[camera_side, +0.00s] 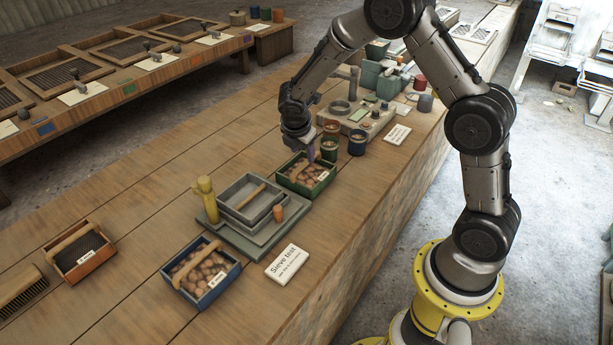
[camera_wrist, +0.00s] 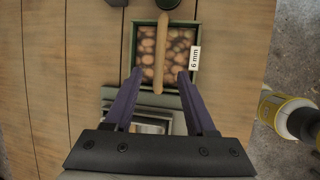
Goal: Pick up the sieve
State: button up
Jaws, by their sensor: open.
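Several handled sieve boxes stand on the bench. The green one (camera_side: 305,176) holds brown round lumps under a wooden bar handle and shows in the wrist view (camera_wrist: 174,88) with a "6 mm" label. A blue one (camera_side: 201,273), also filled with brown lumps, is at the front. A red-orange one (camera_side: 83,252) with dark mesh looks empty at the left. My gripper (camera_side: 310,154) is over the green sieve. In the wrist view its purple fingers (camera_wrist: 160,72) are apart, one on each side of the handle, with nothing held. Whether the tips are level with the handle is unclear.
A grey square pan (camera_side: 250,198) on a base stands between the green and blue sieves, beside a yellow post (camera_side: 207,199). Dark cups (camera_side: 357,142) stand close behind the green sieve. A "Sieve test" card (camera_side: 287,265) lies in front. Bench at left centre is clear.

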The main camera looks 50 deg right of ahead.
aim_at(305, 162)
jog(key=shift+x, duration=4.2)
jog(key=shift+f, duration=0.2)
jog(key=shift+c, duration=0.3)
grip_shut()
jog(key=shift+d, duration=0.1)
